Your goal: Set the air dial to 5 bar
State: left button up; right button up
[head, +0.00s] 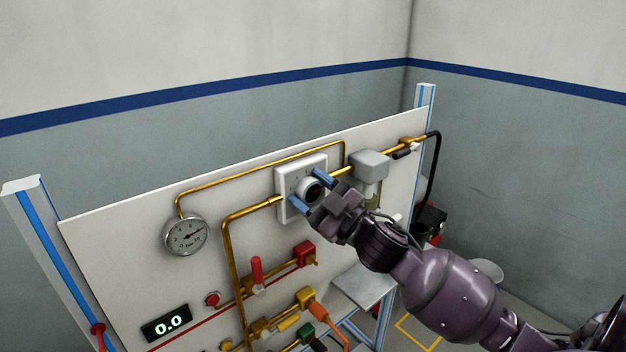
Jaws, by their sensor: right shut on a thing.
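The air dial (309,191) is a dark round knob with a pale rim on a white square plate (285,182), fixed to the upright panel. My right gripper (308,189) is at the dial, its blue-tipped fingers on either side of the knob and shut on it. The gripper hides part of the knob and its scale, so I cannot read the setting. A round pressure gauge (185,235) with a dark needle is to the left on the panel. A digital display (167,323) below it reads 0.0. My left gripper is not in view.
Brass pipes (232,270) run across the white panel (120,240). A grey box (369,165) is just right of the dial. A red lever (257,270), a red button (212,299) and several coloured valve fittings are lower down.

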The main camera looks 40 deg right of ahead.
jog(key=n+p, duration=0.1)
jog(key=n, duration=0.1)
jog(key=n+g+y+p, duration=0.1)
jog(key=n+p, duration=0.1)
jog(key=shift+r+n+g, duration=0.15)
jog(key=shift+n+g, duration=0.15)
jog(key=shift+n, duration=0.1)
jog(key=shift+n+g+y+p, duration=0.3)
jog(key=shift+n+y+p, duration=0.1)
jog(key=shift+n+p, duration=0.7)
jog(key=shift+n, duration=0.3)
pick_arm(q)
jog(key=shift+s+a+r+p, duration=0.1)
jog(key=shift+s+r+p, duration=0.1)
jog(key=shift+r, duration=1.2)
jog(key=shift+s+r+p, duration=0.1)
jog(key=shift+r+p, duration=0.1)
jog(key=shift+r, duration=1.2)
pick_arm(e)
jog(key=shift+f+n+g, duration=0.25)
jog(key=shift+n+g, duration=0.15)
jog(key=shift+n, duration=0.1)
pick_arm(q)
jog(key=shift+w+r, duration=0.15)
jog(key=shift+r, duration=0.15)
pick_arm(e)
jog(key=o, duration=0.9)
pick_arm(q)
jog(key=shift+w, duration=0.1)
